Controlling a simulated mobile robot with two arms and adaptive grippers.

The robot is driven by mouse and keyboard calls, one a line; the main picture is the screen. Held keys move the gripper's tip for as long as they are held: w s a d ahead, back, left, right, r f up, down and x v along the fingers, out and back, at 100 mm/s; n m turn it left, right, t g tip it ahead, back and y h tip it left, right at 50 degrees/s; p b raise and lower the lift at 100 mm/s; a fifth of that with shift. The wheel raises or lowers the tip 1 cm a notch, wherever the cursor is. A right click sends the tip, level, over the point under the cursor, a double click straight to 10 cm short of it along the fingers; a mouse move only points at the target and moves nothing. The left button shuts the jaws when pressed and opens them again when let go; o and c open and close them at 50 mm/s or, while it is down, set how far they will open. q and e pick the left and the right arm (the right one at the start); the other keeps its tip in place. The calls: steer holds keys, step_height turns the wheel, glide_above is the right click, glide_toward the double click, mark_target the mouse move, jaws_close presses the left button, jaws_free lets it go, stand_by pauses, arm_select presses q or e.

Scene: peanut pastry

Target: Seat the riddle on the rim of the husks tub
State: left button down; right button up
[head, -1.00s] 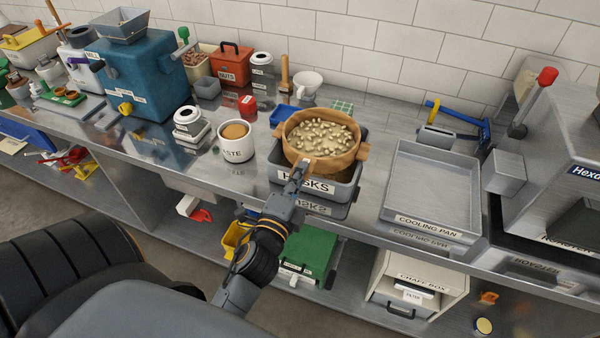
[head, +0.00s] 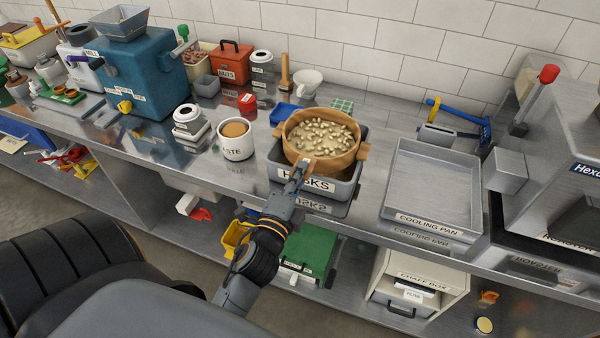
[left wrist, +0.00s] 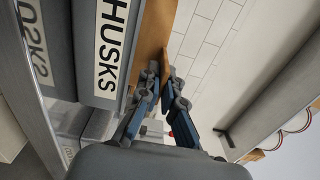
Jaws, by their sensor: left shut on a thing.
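The riddle (head: 340,159) is a round wooden sieve with side lugs and pale nuts inside. It is over the grey husks tub (head: 356,178), whose dark inside shows in front of and right of it. My left gripper (head: 299,172) is shut on the riddle's front lug, just above the HUSKS label. In the left wrist view the fingers (left wrist: 163,85) close around the wooden lug of the riddle (left wrist: 153,32), close beside the tub's rim (left wrist: 134,40). I cannot tell whether the riddle touches the rim all round. My right gripper is not in view.
A white paste cup (head: 236,147) stands left of the tub and an empty cooling pan (head: 435,190) to its right. Behind are a blue tray (head: 285,113), a white cup (head: 308,83) and a green checked cloth (head: 342,106). Bare counter lies between tub and pan.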

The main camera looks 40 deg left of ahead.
arm_select(q)
steer(key=c, duration=0.9)
jaws_free()
steer(key=shift+f, duration=0.2)
steer(key=shift+o, duration=0.2)
steer(key=shift+s, duration=0.1)
steer(key=b+v, duration=0.2)
steer(key=v, duration=0.5)
steer(key=shift+d, duration=0.25)
